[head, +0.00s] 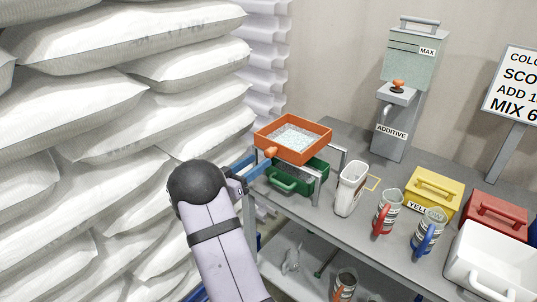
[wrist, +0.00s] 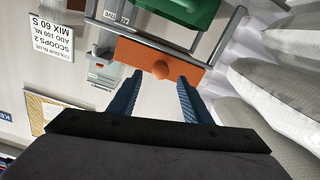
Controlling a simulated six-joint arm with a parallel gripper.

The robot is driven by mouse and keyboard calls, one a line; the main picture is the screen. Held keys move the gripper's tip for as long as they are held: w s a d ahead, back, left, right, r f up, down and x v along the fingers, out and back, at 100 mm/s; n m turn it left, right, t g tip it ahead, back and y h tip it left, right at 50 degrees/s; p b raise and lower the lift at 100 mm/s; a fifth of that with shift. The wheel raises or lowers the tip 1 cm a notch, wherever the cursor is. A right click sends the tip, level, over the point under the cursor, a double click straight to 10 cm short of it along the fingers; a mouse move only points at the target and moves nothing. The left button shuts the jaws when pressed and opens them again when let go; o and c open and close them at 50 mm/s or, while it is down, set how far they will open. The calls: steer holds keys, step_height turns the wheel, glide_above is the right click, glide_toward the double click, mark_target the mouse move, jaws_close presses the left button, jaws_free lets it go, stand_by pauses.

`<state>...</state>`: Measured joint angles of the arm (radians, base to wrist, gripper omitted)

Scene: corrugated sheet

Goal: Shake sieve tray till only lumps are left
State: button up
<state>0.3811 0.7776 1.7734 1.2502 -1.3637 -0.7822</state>
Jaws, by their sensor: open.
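The orange sieve tray (head: 318,150) sits on a grey metal stand (head: 318,188) at the back left of the bench. Pale, speckled material (head: 292,138) lies inside it; I cannot tell lumps from fines. A round orange knob (head: 270,152) sticks out of the tray's near side. My gripper (head: 260,164) is open, with its blue fingers close to the knob. In the wrist view the knob (wrist: 161,69) shows between the two fingertips, with a gap on each side. Below the tray is a green bin (head: 305,178) with a handle.
Stacked white sacks (head: 120,90) crowd the left side, close to my arm. A white jug (head: 350,188), two striped mugs with red and blue handles, and yellow (head: 433,193), red and white bins stand to the right. A grey additive dispenser (head: 405,100) stands behind.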

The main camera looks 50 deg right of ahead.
mark_target(267, 155)
steer(key=shift+d+p, duration=0.65)
steer(key=shift+d, duration=2.65)
jaws_close()
